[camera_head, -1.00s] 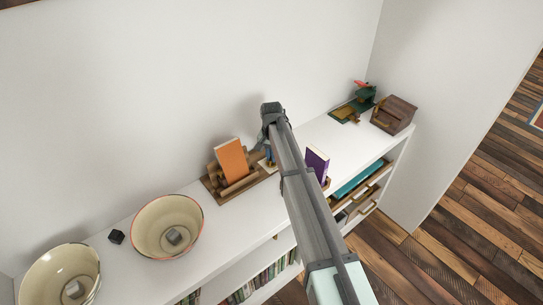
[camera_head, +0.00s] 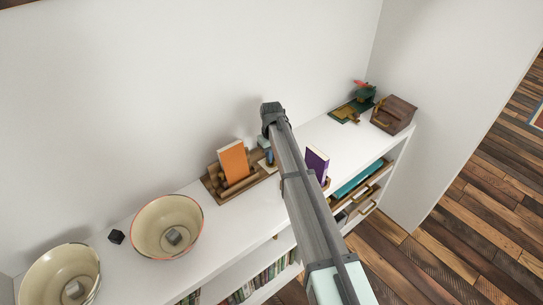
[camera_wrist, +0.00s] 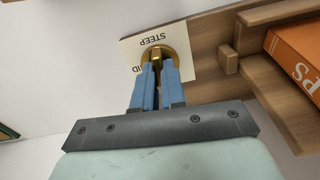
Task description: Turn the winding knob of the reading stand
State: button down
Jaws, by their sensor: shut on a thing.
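The wooden reading stand (camera_head: 212,190) is on the white shelf in the head view, with an orange book (camera_head: 234,162) leaning on it. In the wrist view, part of the stand's wood (camera_wrist: 285,112) and the book (camera_wrist: 298,58) show at the right. The brass winding knob (camera_wrist: 155,51) sits over a pale card (camera_wrist: 133,48) with upside-down lettering, including "STEEP". My gripper (camera_wrist: 156,70) has its blue fingers shut on the knob. The fingers hide part of the knob and card. In the head view my arm hides most of that spot.
A purple book (camera_head: 316,163) stands just right of my arm. A green device (camera_head: 362,97) and a wooden box (camera_head: 393,115) are at the far right. A wall rises behind the shelf.

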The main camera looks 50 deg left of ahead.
jog(key=shift+n, duration=0.5)
dwell(0.3)
jog(key=c, duration=1.2)
grip_release()
notch_tip(320, 180, up, 14)
jog(key=shift+f, duration=0.1)
